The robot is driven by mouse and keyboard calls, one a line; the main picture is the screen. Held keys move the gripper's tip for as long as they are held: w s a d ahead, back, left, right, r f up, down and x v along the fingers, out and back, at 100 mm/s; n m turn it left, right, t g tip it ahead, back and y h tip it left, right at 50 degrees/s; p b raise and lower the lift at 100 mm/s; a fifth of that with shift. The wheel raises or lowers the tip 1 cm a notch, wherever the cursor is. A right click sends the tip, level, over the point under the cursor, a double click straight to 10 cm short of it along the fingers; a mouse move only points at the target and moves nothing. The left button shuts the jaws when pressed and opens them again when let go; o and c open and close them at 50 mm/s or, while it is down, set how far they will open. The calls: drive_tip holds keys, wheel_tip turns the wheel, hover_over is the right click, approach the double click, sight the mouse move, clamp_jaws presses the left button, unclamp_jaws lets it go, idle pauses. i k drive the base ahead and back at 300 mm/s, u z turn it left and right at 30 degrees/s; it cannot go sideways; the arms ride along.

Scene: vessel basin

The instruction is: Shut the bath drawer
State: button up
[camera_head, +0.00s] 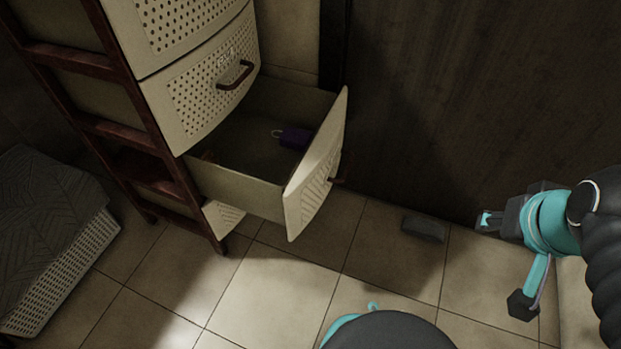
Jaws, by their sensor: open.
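The bath drawer (317,173) is pulled well out of the cream drawer unit, to the left of the picture's middle. Its front panel is cream with a ribbed pattern and faces right. Its dark handle (338,181) shows edge-on at the right of the panel. A small purple item (294,138) with a pale loop lies inside the drawer. My gripper (487,222) is at the right, apart from the drawer, with open floor between them. It is open and appears empty; its fingers are small in this view.
Closed drawers (203,82) sit above the open one. A dark red ladder-like frame (165,150) stands at the unit's left. A woven basket (50,235) is at far left. A grey block (423,228) lies on the tiled floor by a dark panel (440,100).

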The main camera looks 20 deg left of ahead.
sight(258, 176)
drive_tip(key=k, duration=0.25)
drive_tip(key=u, duration=1)
drive_tip(key=i, duration=0.5)
drive_tip(key=k, duration=0.45)
drive_tip(key=u, duration=0.9)
drive_tip(key=i, duration=0.7)
drive_tip(key=z, duration=1.3)
